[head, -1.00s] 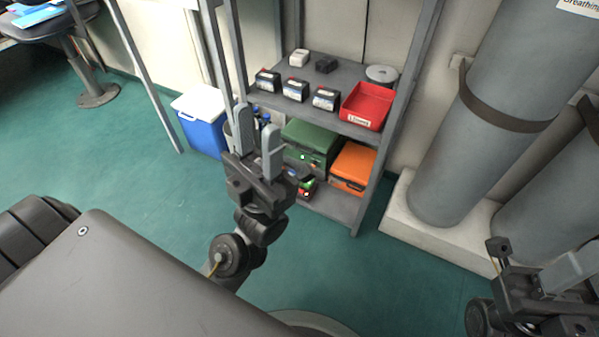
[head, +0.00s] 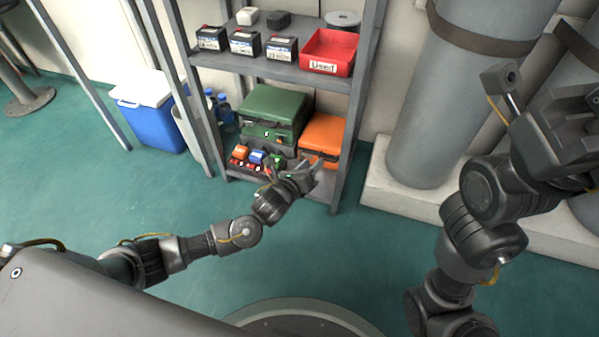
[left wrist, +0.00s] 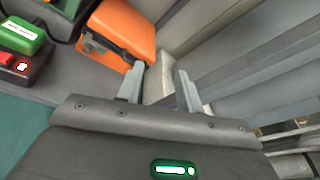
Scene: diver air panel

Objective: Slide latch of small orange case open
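The small orange case (head: 322,136) sits on the lower shelf, at the right end beside the green case. It also shows at the top of the left wrist view (left wrist: 124,30), with a dark grey latch (left wrist: 92,46) on its front. My left gripper (head: 296,170) is just in front of the shelf, below and left of the orange case. In the left wrist view its two fingers (left wrist: 158,88) stand apart with nothing between them, the left finger close to the case's lower corner. My right gripper (head: 572,110) is raised at the right, away from the shelf; its fingers are not clear.
A green case (head: 272,110) stands left of the orange one, with small chargers and coloured packs (head: 250,158) in front. The shelf's right post (head: 352,120) stands close beside the orange case. A red bin (head: 330,50) is above. Open floor lies in front.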

